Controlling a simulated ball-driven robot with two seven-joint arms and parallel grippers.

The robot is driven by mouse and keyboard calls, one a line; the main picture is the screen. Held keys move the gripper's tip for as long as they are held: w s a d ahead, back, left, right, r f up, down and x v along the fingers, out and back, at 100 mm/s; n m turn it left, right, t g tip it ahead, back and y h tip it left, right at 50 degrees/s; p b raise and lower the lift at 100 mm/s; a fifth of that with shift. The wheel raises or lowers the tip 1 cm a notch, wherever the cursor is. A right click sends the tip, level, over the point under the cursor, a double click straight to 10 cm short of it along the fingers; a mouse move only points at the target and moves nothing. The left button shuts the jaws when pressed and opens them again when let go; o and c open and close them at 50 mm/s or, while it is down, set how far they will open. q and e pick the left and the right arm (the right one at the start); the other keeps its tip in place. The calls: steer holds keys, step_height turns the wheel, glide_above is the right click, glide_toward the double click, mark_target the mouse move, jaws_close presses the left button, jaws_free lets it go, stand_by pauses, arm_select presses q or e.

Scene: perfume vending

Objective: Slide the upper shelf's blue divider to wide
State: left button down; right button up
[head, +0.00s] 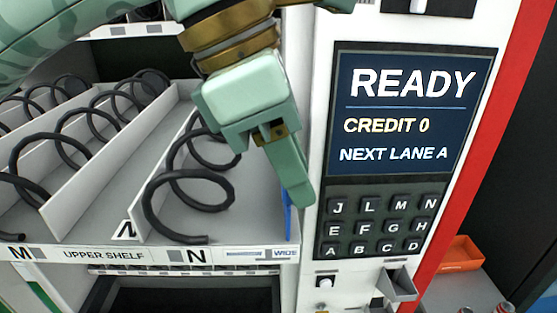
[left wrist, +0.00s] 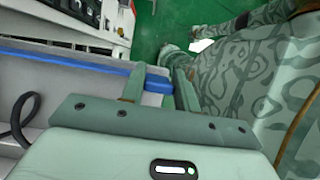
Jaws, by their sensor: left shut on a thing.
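The upper shelf (head: 90,257) has a printed strip along its front edge, with a "WIDE" mark (head: 283,253) at its right end. The blue divider (head: 287,222) shows as a thin strip at the far right end of the shelf, above that mark, mostly hidden behind my left gripper (head: 298,198). In the left wrist view, the blue divider (left wrist: 85,63) runs as a long bar and passes between the two fingers of my left gripper (left wrist: 158,88). The gripper is shut on it. My right gripper is in neither view.
A black spiral coil (head: 185,190) stands in lane N, left of my gripper. White dividers (head: 90,185) and more coils lie further left. The machine's front panel, with a screen (head: 415,110) and keypad (head: 380,225), is close on the right. An orange tray (head: 460,253) is beyond it.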

arm_select(q)
steer(key=c, duration=1.4)
jaws_free()
steer(key=o, duration=0.4)
steer(key=shift+d, duration=0.2)
steer(key=shift+c, duration=0.2)
steer(key=shift+a, duration=0.15)
steer(key=shift+r, duration=0.1)
steer(key=v, duration=1.6)
steer(key=shift+p, duration=0.3)
